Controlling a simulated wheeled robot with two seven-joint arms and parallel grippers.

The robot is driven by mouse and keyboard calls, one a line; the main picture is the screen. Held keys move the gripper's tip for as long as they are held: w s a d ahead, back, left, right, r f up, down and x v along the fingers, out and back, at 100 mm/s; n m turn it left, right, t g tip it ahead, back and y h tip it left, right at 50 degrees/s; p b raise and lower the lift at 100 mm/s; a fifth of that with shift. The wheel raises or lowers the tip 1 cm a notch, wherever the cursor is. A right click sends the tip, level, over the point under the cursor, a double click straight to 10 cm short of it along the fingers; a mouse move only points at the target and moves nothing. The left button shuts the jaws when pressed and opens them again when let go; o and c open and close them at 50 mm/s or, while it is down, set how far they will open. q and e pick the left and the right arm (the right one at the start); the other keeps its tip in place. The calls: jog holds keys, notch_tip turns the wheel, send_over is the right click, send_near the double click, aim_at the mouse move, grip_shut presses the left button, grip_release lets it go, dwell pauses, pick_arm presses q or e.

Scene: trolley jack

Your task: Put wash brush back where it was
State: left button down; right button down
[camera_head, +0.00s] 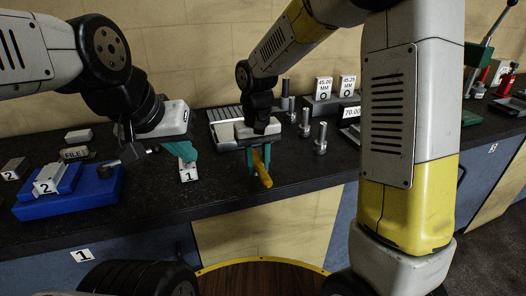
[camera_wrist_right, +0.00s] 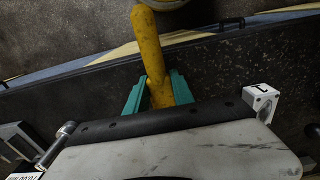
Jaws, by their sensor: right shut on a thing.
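The wash brush shows as a yellow handle (camera_head: 263,173) at the bench's front edge in the head view. My right gripper (camera_head: 260,160) is shut on it, with teal fingers on either side. In the right wrist view the yellow handle (camera_wrist_right: 150,48) sticks out past the teal fingers (camera_wrist_right: 160,92); its bristles are not visible. My left gripper (camera_head: 184,150) hangs over the bench to the left, just behind a white block marked 1 (camera_head: 188,172). Its fingers are seen edge-on, so their opening is unclear, and nothing shows in them.
A blue block (camera_head: 95,197) with a white 2 tag stands at the left of the dark bench (camera_head: 225,195). A FILE label (camera_head: 75,153) is behind it. Metal pins (camera_head: 320,140) and a grey slotted tray (camera_head: 222,114) stand behind my right gripper. Size blocks (camera_head: 323,88) are further back.

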jog(key=w, duration=0.2)
jog(key=w+d, duration=0.1)
jog(key=w, duration=0.5)
jog(key=shift+d+f, duration=0.4)
jog(key=shift+w+f, duration=0.1)
jog(key=shift+f, duration=1.6)
jog(key=shift+f, duration=0.1)
jog(key=c, duration=1.1)
grip_release()
jog(key=shift+f, duration=0.1)
